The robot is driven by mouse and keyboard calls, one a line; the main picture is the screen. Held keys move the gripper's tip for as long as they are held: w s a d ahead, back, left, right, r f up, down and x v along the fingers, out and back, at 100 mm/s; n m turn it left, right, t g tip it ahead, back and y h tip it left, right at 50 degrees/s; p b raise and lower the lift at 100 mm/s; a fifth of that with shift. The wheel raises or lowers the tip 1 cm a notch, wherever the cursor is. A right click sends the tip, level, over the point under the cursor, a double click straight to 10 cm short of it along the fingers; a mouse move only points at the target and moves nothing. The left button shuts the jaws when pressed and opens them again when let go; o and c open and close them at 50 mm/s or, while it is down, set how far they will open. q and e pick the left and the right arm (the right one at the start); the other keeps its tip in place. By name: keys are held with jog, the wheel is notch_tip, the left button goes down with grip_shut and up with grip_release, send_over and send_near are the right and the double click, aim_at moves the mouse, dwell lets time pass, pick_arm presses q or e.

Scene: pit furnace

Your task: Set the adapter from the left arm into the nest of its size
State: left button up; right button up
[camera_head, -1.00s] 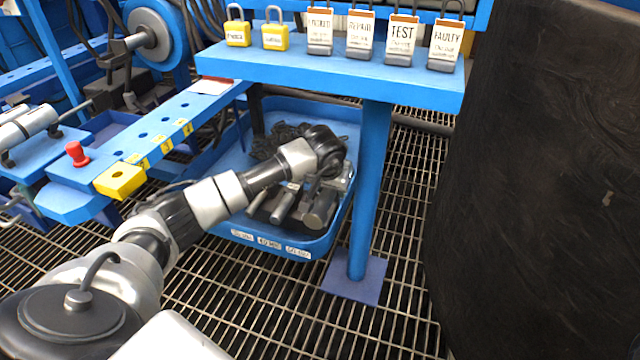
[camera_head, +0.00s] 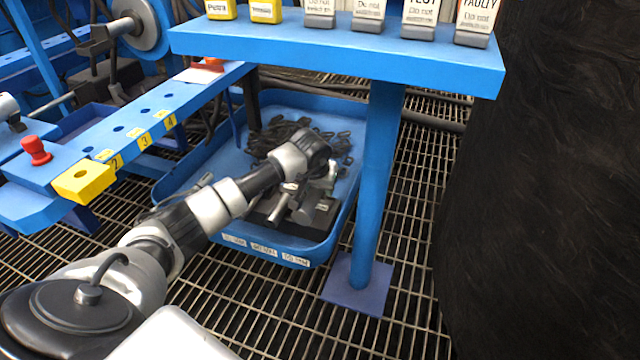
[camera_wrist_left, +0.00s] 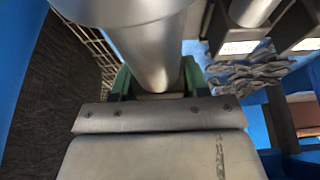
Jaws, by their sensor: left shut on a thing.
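My left gripper (camera_head: 326,172) is over the blue tray (camera_head: 190,181) under the shelf. In the left wrist view its green fingers (camera_wrist_left: 156,82) are shut on a smooth silver cylinder, the adapter (camera_wrist_left: 150,45). The adapter's far end is out of that view. Dark nest blocks (camera_head: 318,216) sit at the tray's front right. Two blocks with white labels show in the left wrist view, one (camera_wrist_left: 232,33) with a silver cylinder standing in it, the other (camera_wrist_left: 292,32) beside it. The labels are too blurred to read surely. My right gripper is not in view.
A blue shelf (camera_head: 330,52) with padlocks and tags overhangs the tray. Its blue post (camera_head: 380,180) stands at the tray's right. A dark chain heap (camera_head: 335,145) lies at the back of the tray. A large black wall (camera_head: 570,200) fills the right side.

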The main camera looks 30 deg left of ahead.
aim_at(319, 209)
pick_arm(q)
jog(key=shift+f+b, duration=0.4)
jog(key=shift+f, duration=0.2)
jog(key=shift+f+b, duration=0.3)
jog(key=shift+f, duration=0.1)
jog(key=shift+f+b, duration=0.35)
jog(key=shift+f, duration=0.25)
dwell(0.6)
jog(key=shift+f, duration=0.55)
jog(key=shift+s+f+b, duration=0.15)
jog(key=shift+f+b, duration=0.15)
jog(key=shift+f, duration=0.1)
